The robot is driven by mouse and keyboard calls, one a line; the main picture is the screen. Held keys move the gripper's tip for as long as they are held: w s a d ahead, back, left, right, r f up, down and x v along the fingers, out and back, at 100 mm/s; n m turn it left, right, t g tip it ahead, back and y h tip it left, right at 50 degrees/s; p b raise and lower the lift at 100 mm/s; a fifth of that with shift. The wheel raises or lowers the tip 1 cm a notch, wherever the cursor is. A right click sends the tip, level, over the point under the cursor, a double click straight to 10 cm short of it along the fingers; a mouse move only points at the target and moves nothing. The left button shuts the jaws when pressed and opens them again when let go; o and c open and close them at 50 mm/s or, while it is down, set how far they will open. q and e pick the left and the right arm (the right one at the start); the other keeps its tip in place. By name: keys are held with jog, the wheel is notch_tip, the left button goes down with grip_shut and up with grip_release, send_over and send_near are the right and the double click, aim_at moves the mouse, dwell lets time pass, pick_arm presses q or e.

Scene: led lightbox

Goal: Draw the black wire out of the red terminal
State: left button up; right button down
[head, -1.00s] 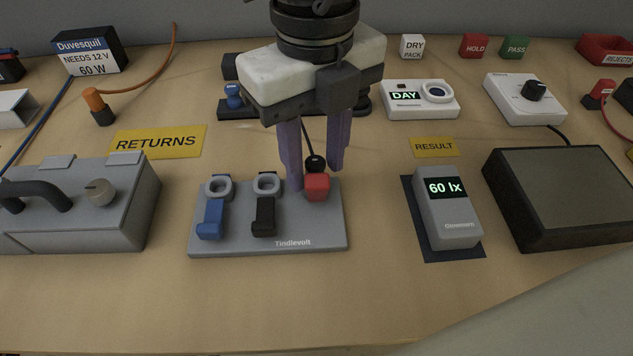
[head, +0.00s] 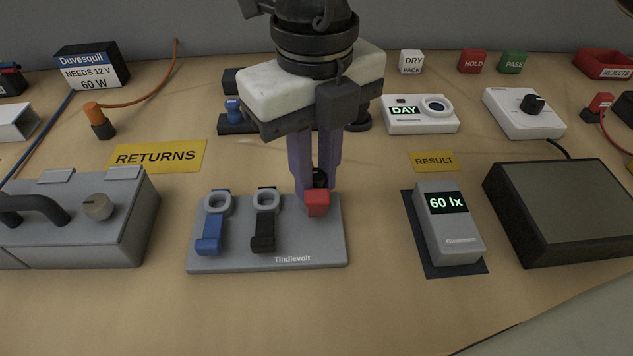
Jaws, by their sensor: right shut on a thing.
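The terminal board (head: 215,262), a grey plate marked Tindlevolt, lies on the table in front of me. It carries a blue terminal (head: 210,235), a black terminal (head: 263,236) and, at its right, the red terminal (head: 317,204). The black wire's dark end (head: 320,178) shows just behind the red terminal, between my right gripper's fingers. My right gripper (head: 317,184) points down there with its purple fingers shut on the black wire. The rest of the wire is hidden behind the fingers, and I cannot tell whether its tip is inside the terminal. My left gripper is out of view.
A grey box with a handle (head: 125,225) stands left of the board. The meter reading 60 lx (head: 447,232) and a dark panel box (head: 565,205) stand to the right. Yellow RETURNS (head: 157,156) and RESULT (head: 434,161) labels lie behind. The table in front is clear.

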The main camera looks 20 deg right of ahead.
aim_at(315, 175)
jog(key=shift+r+p, duration=0.3)
jog(key=shift+r, duration=0.4)
jog(key=shift+r, duration=0.2)
jog(key=shift+r+p, duration=0.55)
jog(key=shift+r, duration=0.25)
jog(key=shift+r+p, duration=1.4)
jog(key=shift+r, duration=1.2)
